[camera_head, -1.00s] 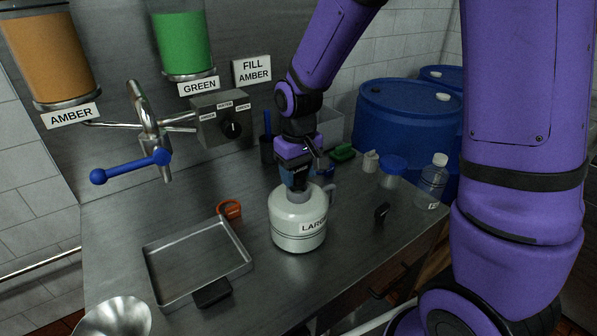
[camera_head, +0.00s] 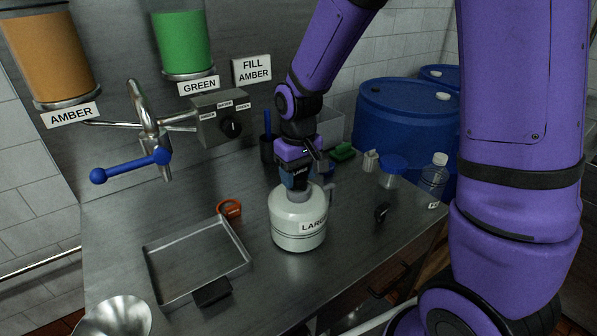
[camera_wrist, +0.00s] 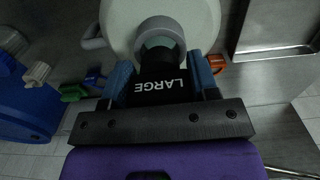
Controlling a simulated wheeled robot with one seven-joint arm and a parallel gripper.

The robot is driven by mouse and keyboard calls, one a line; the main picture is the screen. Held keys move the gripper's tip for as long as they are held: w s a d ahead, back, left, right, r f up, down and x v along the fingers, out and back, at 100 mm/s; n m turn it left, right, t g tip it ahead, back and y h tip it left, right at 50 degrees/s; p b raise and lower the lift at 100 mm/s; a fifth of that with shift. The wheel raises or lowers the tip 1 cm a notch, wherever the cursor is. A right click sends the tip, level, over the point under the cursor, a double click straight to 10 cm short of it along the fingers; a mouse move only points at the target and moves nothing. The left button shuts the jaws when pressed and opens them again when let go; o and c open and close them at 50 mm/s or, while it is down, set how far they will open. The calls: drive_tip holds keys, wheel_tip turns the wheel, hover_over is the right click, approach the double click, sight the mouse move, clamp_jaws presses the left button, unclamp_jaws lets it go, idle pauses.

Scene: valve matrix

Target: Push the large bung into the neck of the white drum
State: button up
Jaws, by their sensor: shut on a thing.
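The white drum (camera_head: 299,224), labelled LARGE, stands on the steel bench with its handle toward the right. Its grey neck (camera_wrist: 161,31) opens upward and shows at the top of the wrist view. My gripper (camera_head: 297,182) points down right above the neck. Its blue fingers are shut on the large bung (camera_wrist: 158,88), a black piece marked LARGE. The bung is in line with the neck, and its lower end meets or overlaps the opening in the wrist view. The fingers hide the contact in the head view, so I cannot tell how deep it sits.
A steel tray (camera_head: 158,278) and an orange clip-like object (camera_head: 229,208) are left of the drum. A small black object (camera_head: 381,211), a clear bottle (camera_head: 433,178) and a blue-lidded jar (camera_head: 393,166) are right. A blue valve lever (camera_head: 130,167) juts out at left.

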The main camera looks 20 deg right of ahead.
drive_tip(key=shift+f, duration=0.75)
drive_tip(key=o, duration=1)
wheel_tip(320, 180, up, 10)
drive_tip(key=shift+f, duration=0.1)
drive_tip(key=shift+r, duration=0.45)
